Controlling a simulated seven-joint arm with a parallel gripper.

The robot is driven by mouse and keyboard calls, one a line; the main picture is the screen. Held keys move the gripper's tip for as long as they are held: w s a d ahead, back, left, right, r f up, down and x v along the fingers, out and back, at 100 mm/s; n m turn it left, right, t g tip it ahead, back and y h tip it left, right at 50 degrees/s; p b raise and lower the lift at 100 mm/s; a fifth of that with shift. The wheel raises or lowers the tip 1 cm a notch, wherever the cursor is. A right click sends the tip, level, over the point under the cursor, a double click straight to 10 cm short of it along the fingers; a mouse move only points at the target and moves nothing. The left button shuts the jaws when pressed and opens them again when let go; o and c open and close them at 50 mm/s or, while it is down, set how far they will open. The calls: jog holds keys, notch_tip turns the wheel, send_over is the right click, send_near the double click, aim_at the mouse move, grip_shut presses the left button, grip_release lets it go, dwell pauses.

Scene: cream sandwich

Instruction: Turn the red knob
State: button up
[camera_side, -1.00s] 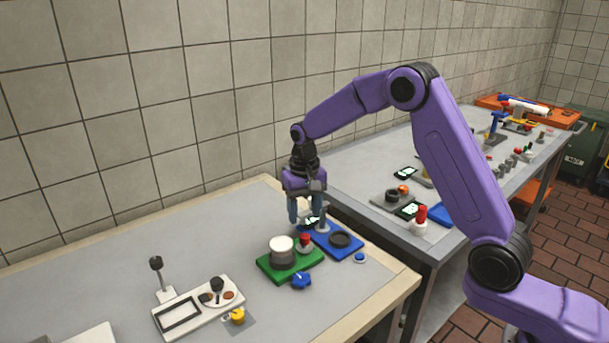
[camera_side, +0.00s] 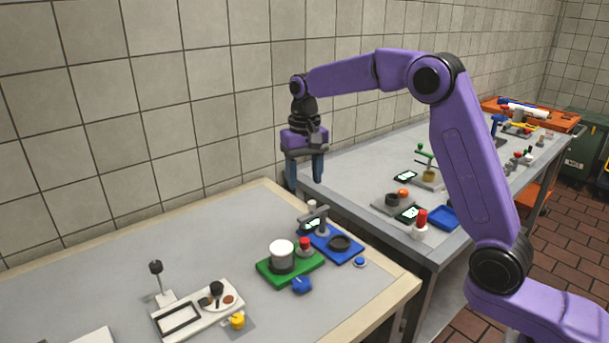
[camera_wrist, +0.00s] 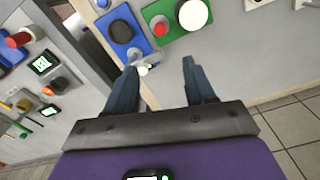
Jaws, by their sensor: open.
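The red knob (camera_side: 304,243) stands on a green base (camera_side: 266,272) beside a white-topped cylinder (camera_side: 281,248). In the wrist view the red knob (camera_wrist: 159,27) shows near the top, beyond my fingertips, next to the white disc (camera_wrist: 193,14). My gripper (camera_side: 304,178) is open and empty, raised above the back of the near table. It is apart from the knob, higher and toward the wall. In the wrist view my gripper (camera_wrist: 160,70) has its two fingers spread, with a small white-topped part showing between them.
A blue base (camera_side: 352,252) with a black ring and an upright grey post (camera_side: 321,221) stands beside the green base. A blue knob (camera_side: 302,285) lies in front. A white panel with a lever and yellow knob (camera_side: 237,321) is at front left. A second table (camera_side: 355,180) stands behind, across a gap.

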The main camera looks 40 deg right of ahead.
aim_at(305, 239)
jog(key=s+a+f+n+t+h, duration=0.15)
jog(key=s+n, duration=0.25)
jog(key=n, duration=1.4)
jog(key=s+n+t, duration=0.3)
jog(key=n, duration=1.5)
jog(key=x, duration=1.1)
jog(key=a+x, duration=0.1)
jog(key=x, duration=0.5)
jog(key=shift+f, duration=0.3)
jog(key=shift+d, duration=0.1)
